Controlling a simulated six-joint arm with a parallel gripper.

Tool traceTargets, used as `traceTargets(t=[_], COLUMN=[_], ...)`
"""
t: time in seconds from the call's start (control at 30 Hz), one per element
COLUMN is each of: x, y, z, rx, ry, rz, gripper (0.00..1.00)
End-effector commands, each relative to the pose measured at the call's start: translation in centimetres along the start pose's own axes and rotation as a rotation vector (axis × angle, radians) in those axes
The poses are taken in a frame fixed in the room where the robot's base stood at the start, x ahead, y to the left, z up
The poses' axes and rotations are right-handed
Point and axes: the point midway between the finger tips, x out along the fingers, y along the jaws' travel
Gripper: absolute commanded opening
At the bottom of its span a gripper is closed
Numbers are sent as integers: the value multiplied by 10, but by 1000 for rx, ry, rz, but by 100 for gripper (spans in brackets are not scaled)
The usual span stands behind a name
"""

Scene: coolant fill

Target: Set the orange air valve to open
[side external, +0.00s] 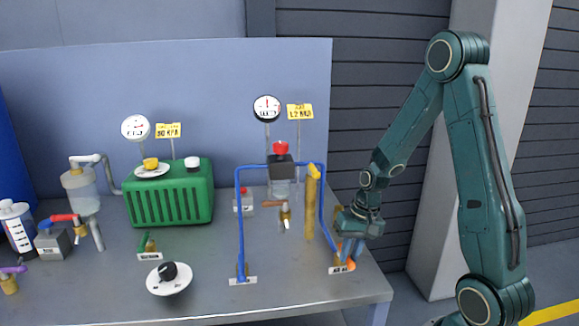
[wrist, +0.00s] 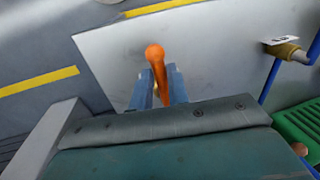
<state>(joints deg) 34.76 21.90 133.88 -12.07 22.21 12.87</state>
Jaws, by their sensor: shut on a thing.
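The orange air valve (side external: 349,265) is at the right front of the bench, by a small white label (side external: 341,269). In the side view it is mostly hidden by my gripper (side external: 350,248), which points down over it. In the wrist view the orange handle (wrist: 155,58) stands out between the two blue fingers, its rounded end past the fingertips. My gripper (wrist: 158,82) is shut on the handle. The valve's body is hidden, and I cannot tell its setting.
A blue pipe frame (side external: 238,215) and a yellow-brown post (side external: 311,205) stand left of my gripper. The bench's right edge is close to my gripper.

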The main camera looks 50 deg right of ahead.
Motion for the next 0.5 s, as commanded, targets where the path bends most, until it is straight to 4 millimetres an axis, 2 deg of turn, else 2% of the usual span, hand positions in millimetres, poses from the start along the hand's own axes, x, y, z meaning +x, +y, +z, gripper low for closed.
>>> traceTargets(t=[0.5], x=[0], y=[-4], z=[-2], rx=[53], ry=[17], rz=[-2], gripper=[0])
